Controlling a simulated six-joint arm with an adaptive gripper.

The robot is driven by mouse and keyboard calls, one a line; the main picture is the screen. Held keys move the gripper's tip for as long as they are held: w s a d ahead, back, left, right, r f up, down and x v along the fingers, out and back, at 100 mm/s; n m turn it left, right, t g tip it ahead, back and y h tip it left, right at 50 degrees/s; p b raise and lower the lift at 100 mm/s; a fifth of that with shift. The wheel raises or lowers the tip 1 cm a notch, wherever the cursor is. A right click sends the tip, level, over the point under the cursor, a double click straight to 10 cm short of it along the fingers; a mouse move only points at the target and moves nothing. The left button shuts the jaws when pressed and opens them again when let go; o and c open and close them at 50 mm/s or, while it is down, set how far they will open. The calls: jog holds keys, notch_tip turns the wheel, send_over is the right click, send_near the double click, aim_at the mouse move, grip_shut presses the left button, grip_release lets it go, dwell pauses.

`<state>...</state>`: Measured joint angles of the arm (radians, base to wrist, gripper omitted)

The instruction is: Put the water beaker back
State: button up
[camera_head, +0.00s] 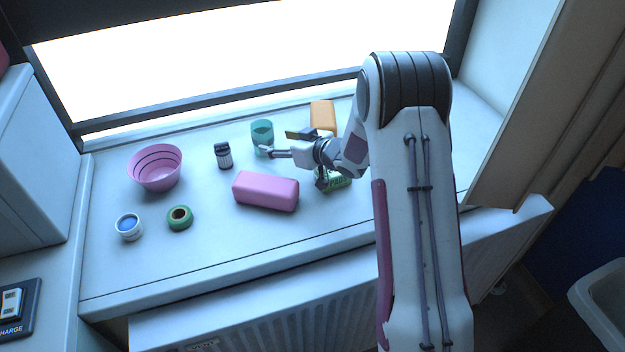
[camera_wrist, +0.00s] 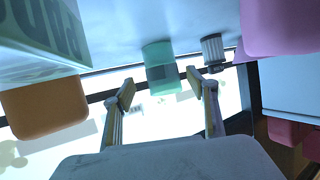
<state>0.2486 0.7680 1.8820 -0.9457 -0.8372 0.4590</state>
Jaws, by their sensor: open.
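The teal, see-through beaker (camera_head: 262,131) stands upright on the white ledge close to the window; a darker band shows inside it. In the wrist view the beaker (camera_wrist: 159,68) appears upside down, framed between my fingertips. My gripper (camera_head: 279,145) is open and empty, reaching left over the ledge with its fingers around or just short of the beaker's near side. In the wrist view, both fingers of my gripper (camera_wrist: 160,84) are spread apart. I cannot tell whether either finger touches the beaker.
On the ledge (camera_head: 190,258), a pink case (camera_head: 266,191) lies in front of my gripper, a green-and-white box (camera_head: 334,181) under my wrist, and an orange block (camera_head: 323,114) behind. A dark-capped jar (camera_head: 224,156), pink bowl (camera_head: 154,169), green roll (camera_head: 180,217) and white tub (camera_head: 129,227) stand left.

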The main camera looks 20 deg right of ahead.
jog(key=shift+d+r, duration=0.15)
jog(key=shift+r, duration=0.4)
jog(key=s+d+r+m+g+h, duration=0.1)
jog(key=s+d+r+m+h, duration=0.2)
jog(key=s+r, duration=0.5)
jog(key=s+d+r+m+h, duration=0.1)
jog(key=s+d+r+h, duration=0.25)
jog(key=s+r, duration=0.5)
jog(key=s+a+g, duration=0.2)
jog(key=s+a, duration=0.2)
jog(key=s, duration=1.1)
jog(key=s+a+m+g, duration=0.1)
jog(key=s+a+g, duration=0.2)
jog(key=s, duration=1.3)
jog(key=shift+a+r, duration=0.25)
jog(key=shift+a, duration=0.25)
